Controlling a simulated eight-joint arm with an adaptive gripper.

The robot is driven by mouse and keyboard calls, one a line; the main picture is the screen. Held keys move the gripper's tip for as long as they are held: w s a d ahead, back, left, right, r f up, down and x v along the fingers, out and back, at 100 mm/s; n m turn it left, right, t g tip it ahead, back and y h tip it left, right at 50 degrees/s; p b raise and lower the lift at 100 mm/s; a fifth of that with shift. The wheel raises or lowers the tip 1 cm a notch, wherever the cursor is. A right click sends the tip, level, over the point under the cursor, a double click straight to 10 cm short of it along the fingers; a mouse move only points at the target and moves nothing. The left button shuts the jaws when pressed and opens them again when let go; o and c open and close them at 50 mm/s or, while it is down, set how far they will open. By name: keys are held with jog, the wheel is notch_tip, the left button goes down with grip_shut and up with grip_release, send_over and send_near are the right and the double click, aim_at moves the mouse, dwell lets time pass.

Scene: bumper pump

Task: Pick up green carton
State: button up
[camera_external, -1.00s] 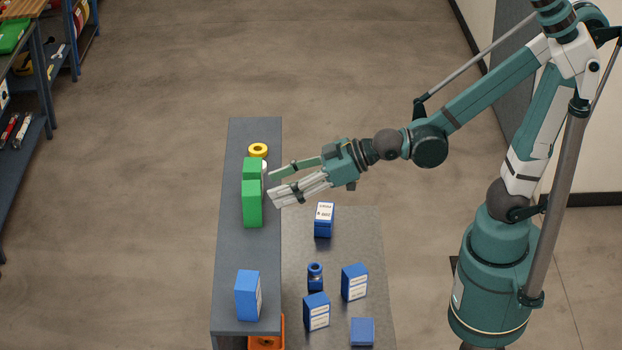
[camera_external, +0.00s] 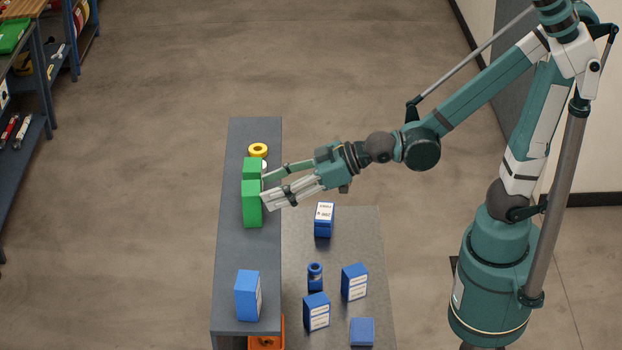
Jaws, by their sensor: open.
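Two green cartons stand upright close together on the dark narrow bench top (camera_external: 239,245). The nearer green carton (camera_external: 251,207) is in front, and the farther green carton (camera_external: 252,167) stands just behind it. My gripper (camera_external: 263,190) is open, with its fingers pointing left at the right side of the green cartons. One finger is near the farther carton and the other overlaps the right edge of the nearer one. I cannot tell whether either finger touches a carton.
A yellow ring (camera_external: 258,149) lies behind the cartons. A blue carton (camera_external: 247,295) stands at the bench's near end. The lower grey surface (camera_external: 350,240) to the right holds several blue cartons and a blue bottle (camera_external: 315,277). The bench between green and blue cartons is clear.

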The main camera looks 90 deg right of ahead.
aim_at(257, 194)
jog(key=shift+x, duration=2.3)
jog(key=shift+c, duration=0.6)
jog(key=c, duration=0.6)
